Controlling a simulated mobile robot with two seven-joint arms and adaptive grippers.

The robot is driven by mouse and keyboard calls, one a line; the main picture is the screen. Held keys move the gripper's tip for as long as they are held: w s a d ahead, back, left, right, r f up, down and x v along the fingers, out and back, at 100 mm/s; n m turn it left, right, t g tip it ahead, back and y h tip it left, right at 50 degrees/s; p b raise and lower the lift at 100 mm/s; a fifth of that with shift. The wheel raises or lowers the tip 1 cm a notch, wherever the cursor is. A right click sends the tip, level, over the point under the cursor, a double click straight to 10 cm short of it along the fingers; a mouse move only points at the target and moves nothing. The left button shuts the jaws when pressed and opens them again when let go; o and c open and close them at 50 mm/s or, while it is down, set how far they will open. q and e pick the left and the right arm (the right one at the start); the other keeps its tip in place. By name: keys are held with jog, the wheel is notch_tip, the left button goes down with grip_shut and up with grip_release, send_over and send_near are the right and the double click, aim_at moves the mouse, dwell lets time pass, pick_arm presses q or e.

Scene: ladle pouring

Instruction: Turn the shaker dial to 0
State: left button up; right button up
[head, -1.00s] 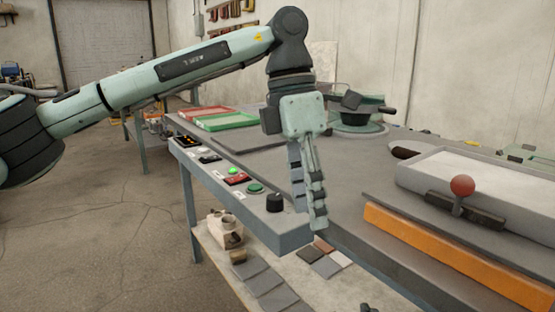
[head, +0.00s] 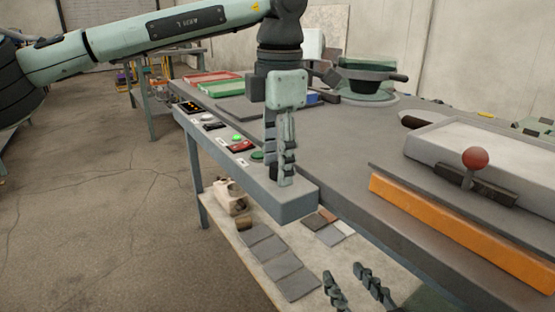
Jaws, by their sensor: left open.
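The black dial knob at the near end of the control strip (head: 296,207) is hidden behind the fingers of my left gripper (head: 279,175). That gripper points down over the strip's near end, with its fingers slightly apart. I cannot tell whether they touch the knob. The knob's markings do not show. My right gripper (head: 349,277) shows only as two dark fingers at the bottom edge, spread apart with nothing between them, in front of the lower shelf.
Buttons, including a lit green one (head: 237,138), line the strip behind my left gripper. A red-ball lever (head: 475,158), a pale tray (head: 490,155) and an orange bar (head: 455,230) are at right. Grey tiles (head: 291,278) lie on the lower shelf (head: 244,268).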

pick_arm(q)
jog(key=shift+c, duration=0.4)
grip_shut()
jog(key=shift+n, duration=1)
jog(key=n, duration=0.3)
jog(key=shift+d+n, duration=0.1)
jog(key=shift+n, duration=1.9)
pick_arm(e)
jog(key=shift+w+a+r+t+y, duration=0.1)
jog(key=shift+a+r+t, duration=0.1)
jog(key=shift+r, duration=0.2)
jog(key=shift+s+a+r+t+y, duration=0.1)
jog(key=shift+a+r+t, duration=0.1)
jog(key=shift+r, duration=0.15)
jog(key=shift+w+a+r+t+y, duration=0.1)
jog(key=shift+a+r+t, duration=0.1)
jog(key=shift+r, duration=0.2)
